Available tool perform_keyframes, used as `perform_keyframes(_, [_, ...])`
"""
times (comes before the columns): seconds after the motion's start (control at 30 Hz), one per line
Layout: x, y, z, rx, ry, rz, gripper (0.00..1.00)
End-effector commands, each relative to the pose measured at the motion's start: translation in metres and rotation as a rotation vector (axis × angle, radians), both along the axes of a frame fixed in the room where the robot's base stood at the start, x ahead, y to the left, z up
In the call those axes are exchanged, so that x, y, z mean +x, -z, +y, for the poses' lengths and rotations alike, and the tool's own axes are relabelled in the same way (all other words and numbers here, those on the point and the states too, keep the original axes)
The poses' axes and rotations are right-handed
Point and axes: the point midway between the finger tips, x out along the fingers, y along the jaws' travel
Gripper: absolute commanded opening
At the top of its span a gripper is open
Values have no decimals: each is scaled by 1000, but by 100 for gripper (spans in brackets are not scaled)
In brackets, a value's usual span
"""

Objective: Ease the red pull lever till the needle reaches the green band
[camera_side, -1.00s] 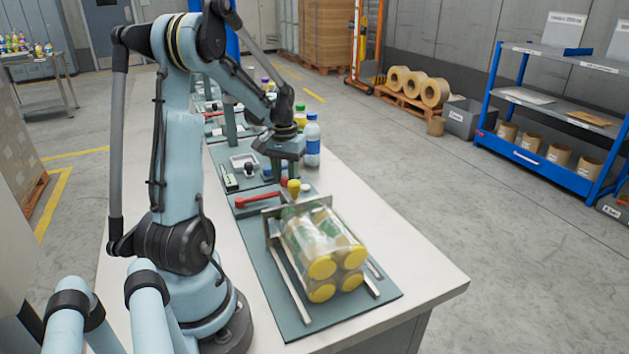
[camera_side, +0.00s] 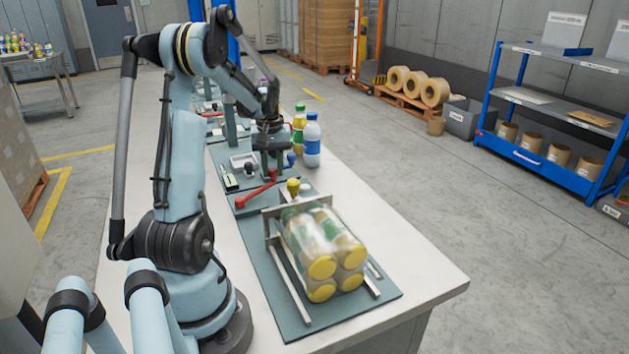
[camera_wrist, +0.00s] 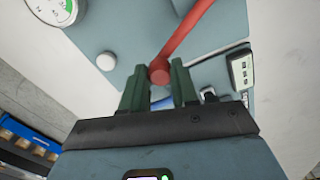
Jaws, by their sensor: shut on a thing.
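The red pull lever (camera_side: 256,194) runs from a pivot at the left of the bench plate up to my gripper (camera_side: 271,168) in the side view. In the wrist view the red lever (camera_wrist: 187,38) slants down to a round end between the two green fingers of my gripper (camera_wrist: 160,76). My gripper is shut on that end. The gauge (camera_wrist: 62,12) is a white dial at the top left corner of the wrist view, cut off by the frame. Some green shows on its face; I cannot read the needle against the band.
A clear pack of yellow-capped bottles (camera_side: 322,248) lies between metal rails in front of the lever. The bench's right side is clear.

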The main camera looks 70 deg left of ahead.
Motion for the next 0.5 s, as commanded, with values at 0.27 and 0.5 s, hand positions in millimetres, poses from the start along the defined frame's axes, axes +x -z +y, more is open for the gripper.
perform_keyframes(0.27, [-1, 0, 2, 2, -14, 2, 0])
perform_keyframes(0.5, [-1, 0, 2, 1, -12, 1, 55])
